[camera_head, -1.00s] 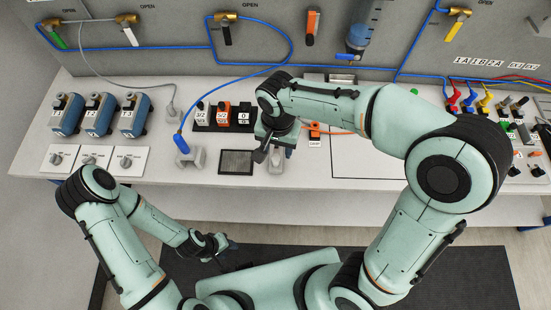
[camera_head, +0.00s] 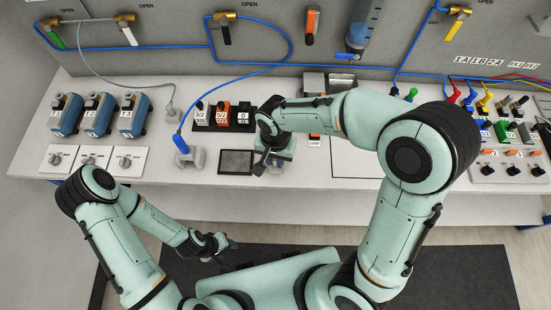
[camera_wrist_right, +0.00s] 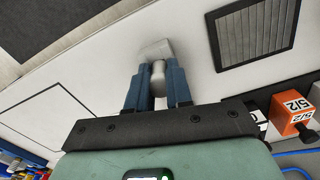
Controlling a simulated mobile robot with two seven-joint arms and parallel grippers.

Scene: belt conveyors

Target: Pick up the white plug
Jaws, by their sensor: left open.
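The white plug (camera_wrist_right: 158,72), a pale stubby cylinder, stands with a grey block-like base (camera_wrist_right: 156,48) on the white bench in the right wrist view. The two blue fingers of my right gripper (camera_wrist_right: 157,88) flank the plug, one on each side. Whether they press on it is not clear. In the head view, my right gripper (camera_head: 268,160) is low over the bench, right of the dark mesh square, and mostly hides the plug there. My left gripper (camera_head: 226,246) is open and empty, low in front of the bench, far from the plug.
A blue plug (camera_head: 181,145) with a blue hose stands to the left. Black and orange valve blocks (camera_head: 222,117) are behind. The dark mesh square (camera_head: 236,162) lies close by. Colored connectors (camera_head: 485,130) are at the right. The bench front edge is clear.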

